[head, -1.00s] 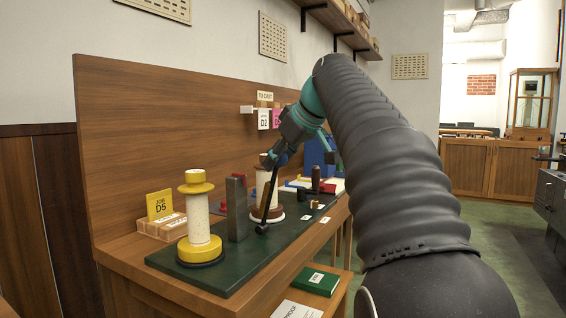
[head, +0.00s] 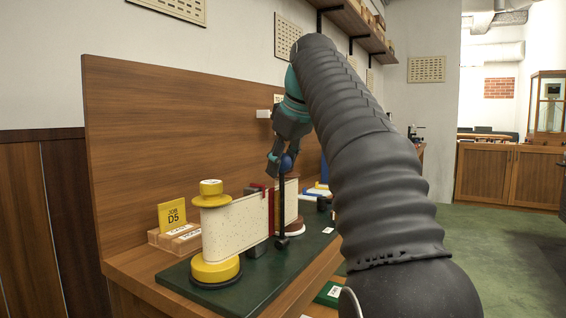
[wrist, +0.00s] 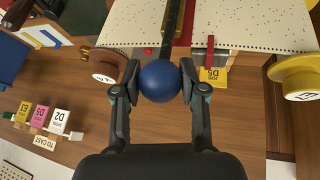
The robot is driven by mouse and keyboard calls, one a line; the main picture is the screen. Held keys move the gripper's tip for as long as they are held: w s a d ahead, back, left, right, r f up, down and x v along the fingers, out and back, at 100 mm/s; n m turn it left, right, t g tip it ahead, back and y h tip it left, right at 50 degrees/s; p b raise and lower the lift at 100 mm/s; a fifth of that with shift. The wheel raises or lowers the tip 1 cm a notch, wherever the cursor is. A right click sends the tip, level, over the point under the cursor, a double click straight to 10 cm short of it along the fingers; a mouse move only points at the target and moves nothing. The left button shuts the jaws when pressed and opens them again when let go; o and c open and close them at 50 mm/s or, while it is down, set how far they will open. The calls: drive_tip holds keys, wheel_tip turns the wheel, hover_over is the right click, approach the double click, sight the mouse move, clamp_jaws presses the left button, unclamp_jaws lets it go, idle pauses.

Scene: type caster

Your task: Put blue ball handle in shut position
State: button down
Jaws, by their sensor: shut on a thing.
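The blue ball (head: 286,163) tops a black lever rod (head: 282,205) that stands nearly upright at the front edge of the green base (head: 205,300). My gripper (head: 278,160) is around the ball from above. In the wrist view, both fingers of my gripper (wrist: 160,80) are against the sides of the blue ball (wrist: 160,84), and the rod (wrist: 172,30) runs up the picture from it. A cream speckled sheet (head: 236,228) stretches from the yellow roller (head: 213,268) to a red-edged part (head: 270,212) behind the rod. My arm hides part of the base's far end.
A yellow "JOB D5" card (head: 172,215) stands in a wooden block (head: 176,239) at the back left. A wooden backboard (head: 170,130) closes off the rear. In the wrist view, small D2 and other cards (wrist: 58,121) stand on the wooden bench.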

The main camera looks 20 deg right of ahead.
drive_tip(key=c, duration=0.6)
unclamp_jaws()
drive_tip(key=shift+w+a+r, duration=0.1)
drive_tip(key=shift+w+a, duration=0.05)
drive_tip(key=shift+a, duration=0.1)
drive_tip(key=shift+c, duration=0.2)
drive_tip(key=shift+d, duration=0.1)
drive_tip(key=s+d+r, duration=0.1)
drive_tip(key=s+r, duration=0.1)
drive_tip(key=s, duration=0.5)
drive_tip(key=s+d+r, duration=0.2)
drive_tip(key=s, duration=0.5)
drive_tip(key=shift+s, duration=0.15)
drive_tip(key=shift+r, duration=0.1)
